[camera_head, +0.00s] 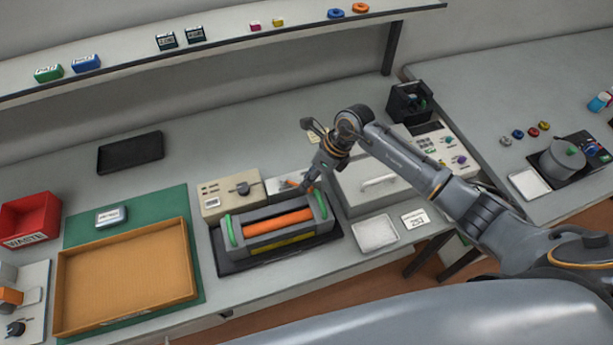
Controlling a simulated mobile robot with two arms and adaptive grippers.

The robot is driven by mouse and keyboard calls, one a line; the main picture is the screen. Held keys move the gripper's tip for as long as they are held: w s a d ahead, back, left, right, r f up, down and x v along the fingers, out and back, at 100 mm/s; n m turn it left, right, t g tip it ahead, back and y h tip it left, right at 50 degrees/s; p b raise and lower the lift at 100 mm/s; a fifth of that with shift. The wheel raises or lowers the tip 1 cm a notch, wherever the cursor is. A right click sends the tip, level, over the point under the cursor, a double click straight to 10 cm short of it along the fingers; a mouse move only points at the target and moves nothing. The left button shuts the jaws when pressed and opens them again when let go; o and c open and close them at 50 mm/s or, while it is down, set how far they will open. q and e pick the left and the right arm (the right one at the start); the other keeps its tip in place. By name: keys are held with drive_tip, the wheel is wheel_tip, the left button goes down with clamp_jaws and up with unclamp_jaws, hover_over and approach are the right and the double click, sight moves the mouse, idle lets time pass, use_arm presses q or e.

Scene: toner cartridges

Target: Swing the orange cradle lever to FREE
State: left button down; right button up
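The cradle (279,241) is a dark frame with green bands at both ends, and an orange cylinder (276,222) lies across it. A small orange piece (293,183), seemingly the cradle lever, shows at a light panel (277,186) behind the cradle. My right gripper (307,185) points down at the cradle's back right corner, right beside this orange piece. I cannot tell whether they touch or whether the fingers are shut. The gripper hides part of that corner, and the lever's markings are too small to read. My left gripper is out of view.
A beige box with a dark knob (243,188) stands behind the cradle at left. A grey lidded box (375,180) and a small white tray (375,233) are at right. A cardboard-coloured tray (70,326) and a red WASTE bin (29,218) are at left. A shelf overhangs the back.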

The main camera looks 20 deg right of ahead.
drive_tip(key=shift+a+f, duration=0.25)
drive_tip(key=shift+f, duration=0.1)
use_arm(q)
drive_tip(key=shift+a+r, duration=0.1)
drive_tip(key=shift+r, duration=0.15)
use_arm(e)
drive_tip(key=shift+w+f, duration=0.1)
drive_tip(key=shift+f, duration=0.3)
drive_tip(key=shift+a, duration=0.1)
clamp_jaws()
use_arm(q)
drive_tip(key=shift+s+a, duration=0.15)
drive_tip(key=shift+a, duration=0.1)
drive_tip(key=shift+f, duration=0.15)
